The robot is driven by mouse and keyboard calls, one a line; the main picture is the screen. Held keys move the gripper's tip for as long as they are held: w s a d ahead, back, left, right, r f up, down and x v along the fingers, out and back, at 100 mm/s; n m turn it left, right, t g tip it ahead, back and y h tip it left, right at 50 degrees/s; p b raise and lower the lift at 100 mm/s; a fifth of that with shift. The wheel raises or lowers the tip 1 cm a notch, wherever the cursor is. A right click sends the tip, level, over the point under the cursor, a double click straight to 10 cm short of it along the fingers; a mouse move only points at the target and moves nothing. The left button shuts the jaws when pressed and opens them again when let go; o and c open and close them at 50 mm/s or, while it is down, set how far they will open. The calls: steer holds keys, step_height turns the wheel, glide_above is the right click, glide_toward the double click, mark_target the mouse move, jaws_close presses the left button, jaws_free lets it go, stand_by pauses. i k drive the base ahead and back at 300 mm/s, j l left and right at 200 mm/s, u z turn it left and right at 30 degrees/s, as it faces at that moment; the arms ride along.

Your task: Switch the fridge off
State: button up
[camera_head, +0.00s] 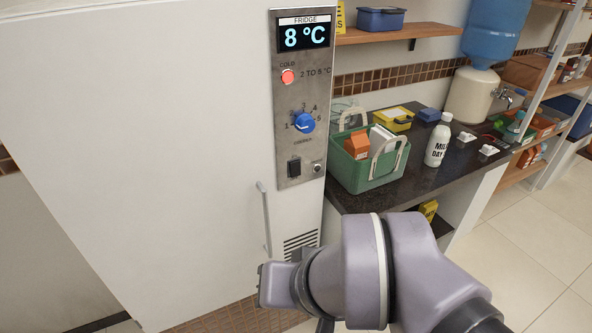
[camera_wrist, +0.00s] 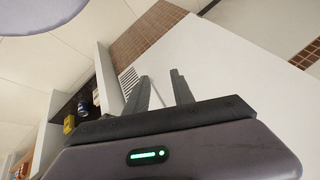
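The fridge (camera_head: 150,130) is a large white cabinet with a grey control panel (camera_head: 290,98) on its right side. The display (camera_head: 304,37) is lit and reads 8 °C. A red round lamp (camera_head: 288,77) sits below it, then a blue knob (camera_head: 305,123) on a numbered dial. A small black switch (camera_head: 294,168) is at the panel's lower left, beside a round lock (camera_head: 317,167). Which way the switch is set cannot be told. My gripper (camera_wrist: 160,76) is open in the wrist view, its two fingers apart. In the head view my wrist is low, below the panel; the fingers are hidden.
To the right, a dark counter (camera_head: 420,178) holds a green crate (camera_head: 368,180) and a white bottle (camera_head: 438,142). Tiled floor (camera_head: 540,235) is free at the right.

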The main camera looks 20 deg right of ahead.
mark_target(295, 169)
steer(key=i+j+z, duration=0.1)
steer(key=j+z, duration=0.15)
steer(key=z, duration=0.15)
steer(key=j+z, duration=0.35)
steer(key=i+j+z, duration=0.1)
steer(key=j+z, duration=0.15)
steer(key=z, duration=0.15)
